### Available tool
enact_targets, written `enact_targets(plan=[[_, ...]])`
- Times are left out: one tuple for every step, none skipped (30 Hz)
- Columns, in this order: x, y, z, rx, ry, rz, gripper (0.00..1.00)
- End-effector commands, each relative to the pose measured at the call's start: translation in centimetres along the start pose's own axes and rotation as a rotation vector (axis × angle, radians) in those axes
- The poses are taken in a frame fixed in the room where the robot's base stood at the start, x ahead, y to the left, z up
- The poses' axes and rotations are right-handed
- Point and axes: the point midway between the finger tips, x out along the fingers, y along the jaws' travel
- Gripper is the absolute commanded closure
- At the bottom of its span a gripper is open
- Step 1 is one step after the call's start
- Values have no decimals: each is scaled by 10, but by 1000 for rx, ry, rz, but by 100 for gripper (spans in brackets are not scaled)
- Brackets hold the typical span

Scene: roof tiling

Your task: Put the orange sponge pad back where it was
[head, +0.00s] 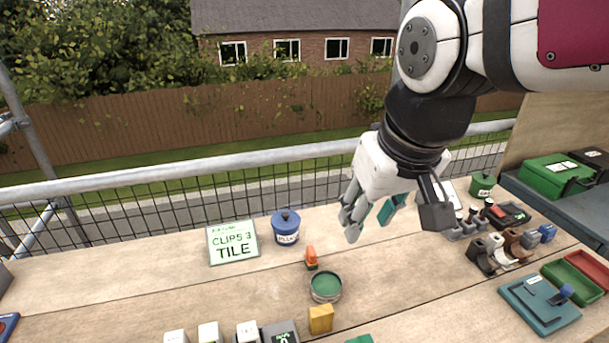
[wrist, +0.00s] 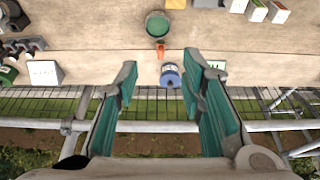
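A small upright orange piece (head: 311,257) with a dark green lower edge stands on the table between a blue lidded pot (head: 286,228) and an open green tin (head: 325,286). It also shows in the wrist view (wrist: 160,49). A yellow-orange block (head: 320,319) sits nearer the front, below the tin; its edge shows in the wrist view (wrist: 176,4). I cannot tell for certain which of the two is the sponge pad. My gripper (head: 368,222) is above the table's far edge, right of the pot. Its teal-padded fingers (wrist: 160,68) are wide apart with nothing between them.
A "CLIPS 3 TILE" sign (head: 233,243) stands left of the pot. White-topped blocks (head: 209,333) line the front edge. Clips and holders (head: 497,251), a teal tray (head: 540,302) and a green tray (head: 570,278) fill the right. Railing (head: 180,178) runs behind. The left tabletop is mostly bare.

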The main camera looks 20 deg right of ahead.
Motion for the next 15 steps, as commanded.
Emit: enact_targets(plan=[[-6,0,13,0,23,2,64],[-9,0,20,0,33,3,64],[-11,0,28,0,45,4,64],[-12,0,34,0,52,5,64],[-14,0,39,0,59,6,64],[-15,1,44,0,67,6,64],[-15,1,48,0,71,7,64],[-16,1,50,0,76,8,64],[-16,1,53,0,79,8,64],[-16,1,54,0,82,8,64],[-16,1,55,-1,83,9,64],[-16,1,56,-1,83,9,64],[-16,1,56,-1,83,9,64],[-16,1,56,-1,83,9,64],[-16,1,56,-1,83,9,64]])
